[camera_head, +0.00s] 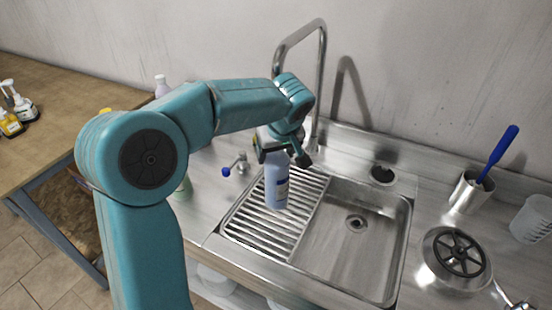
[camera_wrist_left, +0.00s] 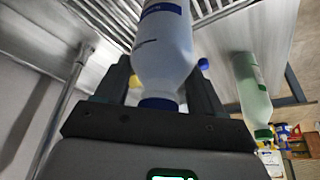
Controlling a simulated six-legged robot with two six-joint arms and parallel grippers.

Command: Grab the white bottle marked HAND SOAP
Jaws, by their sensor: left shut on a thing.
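A white bottle (camera_head: 277,188) with a blue label is upright over the ribbed drainboard of the sink. My left gripper (camera_head: 284,152) is shut on its upper end from above. In the left wrist view the same bottle (camera_wrist_left: 163,45) sits between the two fingers (camera_wrist_left: 162,92), with its blue cap towards the palm. The lettering on its label is too small to read. I cannot tell whether its base touches the drainboard. My right gripper is in neither view.
The sink basin (camera_head: 350,245) is empty, with a tall faucet (camera_head: 322,80) behind. A pale green bottle (camera_wrist_left: 250,90) stands nearby.

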